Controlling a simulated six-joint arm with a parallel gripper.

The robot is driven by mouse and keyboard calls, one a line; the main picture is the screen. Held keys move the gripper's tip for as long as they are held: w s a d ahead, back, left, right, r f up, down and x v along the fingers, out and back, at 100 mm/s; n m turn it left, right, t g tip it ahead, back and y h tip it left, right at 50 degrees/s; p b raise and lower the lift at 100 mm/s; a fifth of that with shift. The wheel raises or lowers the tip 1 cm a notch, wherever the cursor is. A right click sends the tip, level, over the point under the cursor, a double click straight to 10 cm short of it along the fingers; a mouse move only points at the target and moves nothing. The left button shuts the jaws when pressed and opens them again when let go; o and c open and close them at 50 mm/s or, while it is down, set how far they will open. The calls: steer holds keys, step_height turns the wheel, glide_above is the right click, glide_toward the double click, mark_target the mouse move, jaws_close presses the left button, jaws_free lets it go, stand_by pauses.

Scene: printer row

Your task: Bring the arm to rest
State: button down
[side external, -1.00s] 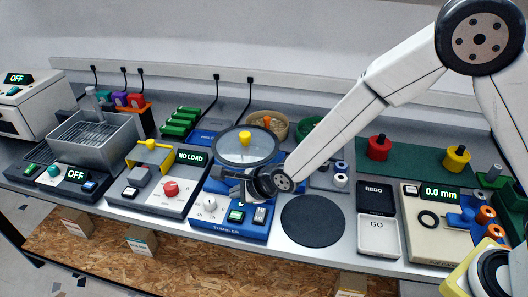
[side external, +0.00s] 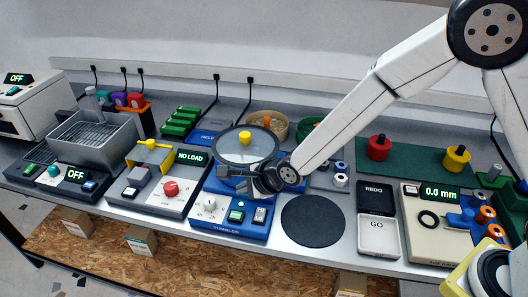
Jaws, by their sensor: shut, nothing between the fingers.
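My gripper (side external: 241,177) is shut and empty. It hangs above the blue tumbler (side external: 222,232), in front of the tumbler's round grey lid (side external: 262,147) with its yellow knob. My arm reaches down to it from the upper right. I cannot tell how far the fingers are from the tumbler's surface.
A round black mat (side external: 313,221) lies empty right of the tumbler. The REDO tray (side external: 376,196) and GO tray (side external: 378,236) stand beside it. A gauge reading 0.0 mm (side external: 440,193) is at the right. A press reading NO LOAD (side external: 190,157) stands left of the tumbler.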

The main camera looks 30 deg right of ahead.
steer(key=s+d+r+n+g+h, duration=0.2)
steer(key=s+d+n, duration=0.7)
steer(key=d, duration=0.3)
steer(key=s+d+r+n+g+h, duration=0.1)
steer(key=s+d+r+n+g, duration=0.1)
steer(key=s+d+n, duration=0.7)
steer(key=d+n+g, duration=0.1)
steer(key=d+n, duration=0.1)
steer(key=d, duration=0.1)
steer(key=shift+s+r+n+h, duration=0.3)
steer(key=shift+s+h, duration=0.1)
stand_by(1.4)
